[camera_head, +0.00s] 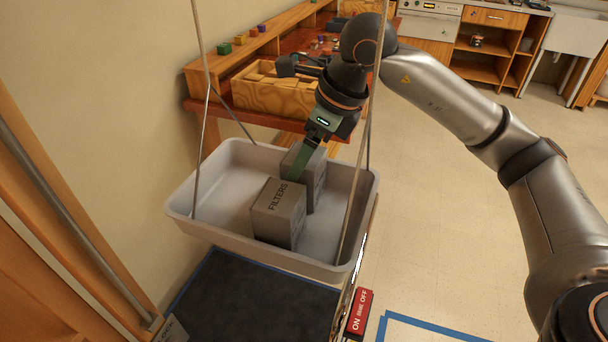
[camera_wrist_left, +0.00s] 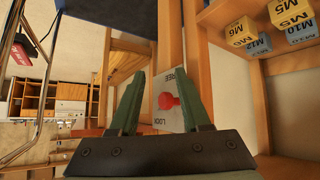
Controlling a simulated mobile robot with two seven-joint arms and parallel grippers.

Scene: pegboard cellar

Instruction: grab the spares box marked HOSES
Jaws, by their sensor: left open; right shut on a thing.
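A hanging grey tray (camera_head: 205,190) holds two dark grey boxes. The front box (camera_head: 278,215) is marked FILTERS. Behind it stands a second grey box (camera_head: 315,182), partly hidden by the front box and my gripper; its marking cannot be read. No HOSES lettering is legible in either view. My right gripper (camera_head: 297,170) reaches down into the tray and is shut on the second box. My left gripper (camera_wrist_left: 160,95) is open and empty in the left wrist view, with a red knob (camera_wrist_left: 168,101) on a plate marked FREE and LOCK showing between its fingers.
Thin rods hold the tray above a dark mat (camera_head: 250,300). A red ON/OFF sign (camera_head: 359,312) is beside the mat. A wooden bench with a wooden bin (camera_head: 262,97) stands behind the tray. Blocks marked M5, M6 (camera_wrist_left: 238,32) and others lie on a shelf. Open floor extends right.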

